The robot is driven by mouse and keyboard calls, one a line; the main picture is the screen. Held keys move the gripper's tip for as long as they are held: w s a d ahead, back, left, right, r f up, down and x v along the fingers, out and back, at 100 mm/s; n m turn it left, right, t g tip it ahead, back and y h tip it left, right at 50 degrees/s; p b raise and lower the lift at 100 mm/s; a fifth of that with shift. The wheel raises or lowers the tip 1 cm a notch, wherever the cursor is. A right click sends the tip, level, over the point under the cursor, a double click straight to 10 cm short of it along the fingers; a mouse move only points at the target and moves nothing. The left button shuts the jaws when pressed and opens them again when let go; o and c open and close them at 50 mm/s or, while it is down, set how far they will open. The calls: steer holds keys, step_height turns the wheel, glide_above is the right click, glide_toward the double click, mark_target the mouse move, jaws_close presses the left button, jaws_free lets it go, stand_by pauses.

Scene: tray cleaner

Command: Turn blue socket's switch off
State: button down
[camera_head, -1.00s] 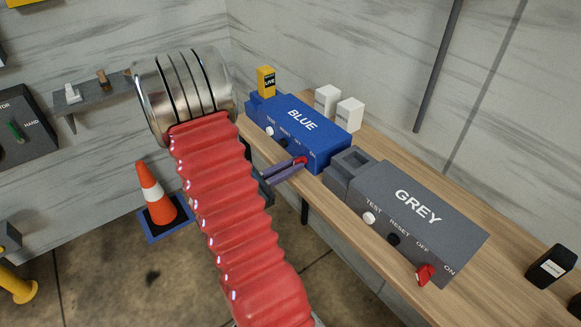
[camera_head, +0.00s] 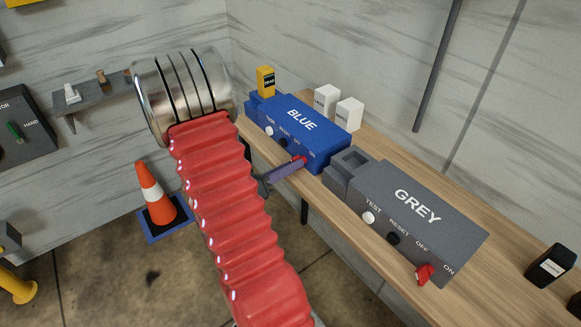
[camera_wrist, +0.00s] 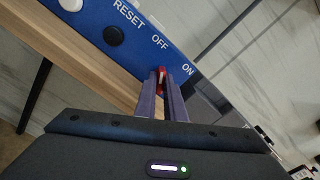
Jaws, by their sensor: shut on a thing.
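The blue socket (camera_head: 318,138) stands on the wooden shelf, with TEST, RESET, OFF and ON marked on its front. Its red switch (camera_wrist: 161,74) sits between the purple fingertips of my gripper (camera_wrist: 164,82), below the OFF and ON labels. The fingers are shut on the switch, which seems to lean toward the OFF side; they partly hide it. In the head view my gripper (camera_head: 294,165) reaches the socket's front at its right end, and little of the switch shows. A yellow block (camera_head: 265,80) at the socket's left end has a small label that appears to read DEAD.
The grey socket (camera_head: 430,207) with its own red switch (camera_head: 424,274) stands close on the right. Two white blocks (camera_head: 349,113) stand behind the blue socket. A black block (camera_head: 550,266) is farther right. An orange cone (camera_head: 155,190) stands on the floor.

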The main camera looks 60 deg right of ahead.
steer(key=shift+w+d, duration=0.1)
steer(key=shift+w, duration=0.1)
stand_by(0.3)
steer(key=c, duration=1.8)
jaws_free()
steer(key=shift+c, duration=0.2)
steer(key=shift+s, duration=0.1)
steer(key=v, duration=1.4)
steer(key=shift+f, duration=0.1)
